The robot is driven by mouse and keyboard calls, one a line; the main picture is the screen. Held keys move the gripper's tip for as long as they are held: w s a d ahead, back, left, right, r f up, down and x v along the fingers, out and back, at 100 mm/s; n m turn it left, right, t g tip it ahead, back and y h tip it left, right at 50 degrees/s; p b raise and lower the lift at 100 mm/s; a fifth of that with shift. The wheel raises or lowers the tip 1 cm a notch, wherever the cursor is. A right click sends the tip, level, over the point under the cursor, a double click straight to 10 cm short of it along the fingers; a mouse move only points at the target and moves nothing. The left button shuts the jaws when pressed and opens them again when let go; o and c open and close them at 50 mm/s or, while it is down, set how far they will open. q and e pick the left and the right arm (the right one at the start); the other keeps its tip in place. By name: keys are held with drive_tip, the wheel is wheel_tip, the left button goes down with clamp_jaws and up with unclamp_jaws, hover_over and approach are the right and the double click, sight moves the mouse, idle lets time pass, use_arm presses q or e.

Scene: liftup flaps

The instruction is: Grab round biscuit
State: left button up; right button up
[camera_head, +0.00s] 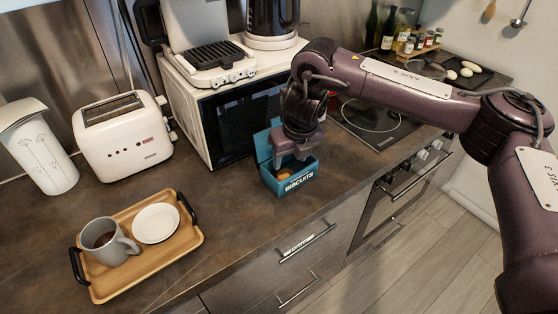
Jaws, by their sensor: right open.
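A blue biscuit box (291,182) with white "BISCUITS" lettering stands on the counter in front of the microwave, its lid raised at the back. A small orange-brown round biscuit (284,175) shows in part inside the box. My right gripper (289,160) reaches down over the box opening, open, with its fingers at or just inside the box. The fingers hide much of the box's inside, and I cannot tell whether they touch the biscuit. My left gripper is not in view.
A wooden tray (184,245) with a grey mug (108,242) and a white saucer (156,223) sits at the front left. A white toaster (123,137) and a microwave (193,118) stand behind. The counter between tray and box is clear.

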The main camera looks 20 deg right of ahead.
sight(286, 174)
drive_tip(key=shift+w+d, duration=0.1)
drive_tip(key=shift+w, duration=0.25)
drive_tip(key=shift+w+f, duration=0.1)
drive_tip(key=shift+f, duration=0.15)
drive_tip(key=x, duration=0.2)
drive_tip(key=p+x, duration=0.1)
drive_tip(key=shift+s+f, duration=0.25)
drive_tip(key=shift+f, duration=0.15)
drive_tip(key=shift+x, duration=1.2)
drive_tip(key=shift+w+f, duration=0.25)
drive_tip(key=shift+f, duration=0.05)
drive_tip(key=c, duration=0.5)
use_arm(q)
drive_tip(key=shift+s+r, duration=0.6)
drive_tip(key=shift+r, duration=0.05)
use_arm(e)
drive_tip(key=shift+c, duration=0.5)
drive_tip(key=shift+r, duration=0.15)
